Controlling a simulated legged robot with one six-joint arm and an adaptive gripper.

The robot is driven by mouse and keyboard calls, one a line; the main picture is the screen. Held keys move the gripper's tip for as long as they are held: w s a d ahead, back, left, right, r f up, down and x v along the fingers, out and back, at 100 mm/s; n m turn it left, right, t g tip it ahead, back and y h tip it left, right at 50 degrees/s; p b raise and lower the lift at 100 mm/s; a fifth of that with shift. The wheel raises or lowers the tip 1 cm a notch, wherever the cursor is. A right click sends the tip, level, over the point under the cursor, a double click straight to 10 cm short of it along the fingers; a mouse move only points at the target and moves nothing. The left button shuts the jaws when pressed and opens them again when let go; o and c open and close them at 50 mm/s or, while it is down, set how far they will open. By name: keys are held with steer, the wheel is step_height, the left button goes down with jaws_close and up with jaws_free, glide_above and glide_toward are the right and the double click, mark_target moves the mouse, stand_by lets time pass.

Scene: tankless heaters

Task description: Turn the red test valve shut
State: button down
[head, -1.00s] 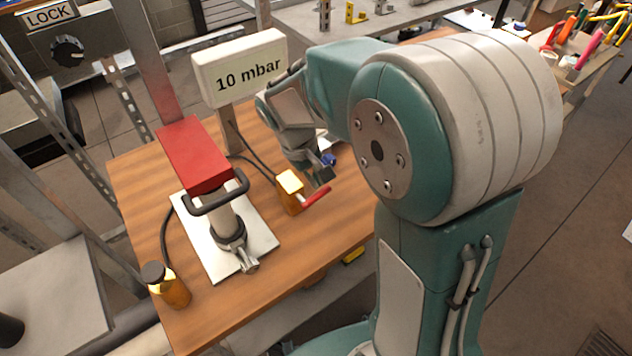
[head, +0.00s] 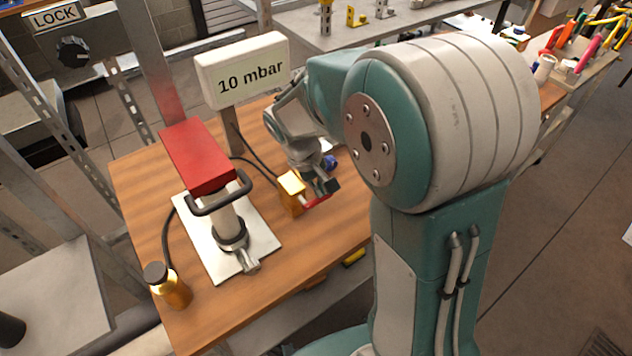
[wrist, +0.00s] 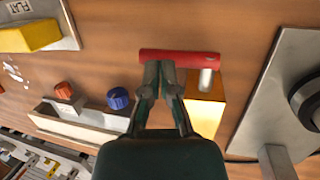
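The red test valve has a brass body (head: 291,193) and a red lever handle (head: 316,201) on the wooden table. In the wrist view, the red handle (wrist: 185,57) lies crosswise at my fingertips, and the brass body (wrist: 205,112) is to the right of my fingers. My gripper (wrist: 160,66) is shut, its two fingertips close together with nothing seen between them. The tips meet the lower edge of the handle near its left half; whether they touch it is unclear. In the head view, my gripper (head: 325,187) covers part of the handle.
A pump with a red box (head: 198,155) and black handle stands on a white plate left of the valve. A "10 mbar" display (head: 243,70) rises behind. A brass bottle (head: 168,287) is at the front left. Blue (wrist: 118,98) and red (wrist: 63,90) knobs are near my gripper.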

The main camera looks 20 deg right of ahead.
step_height(320, 180, up, 13)
steer(key=w, duration=0.3)
steer(key=s+r+m+t+y, duration=0.1)
steer(key=s+m+t+y, duration=0.2)
steer(key=s, duration=1.5)
steer(key=shift+r+t, duration=0.4)
steer(key=shift+t, duration=1.5)
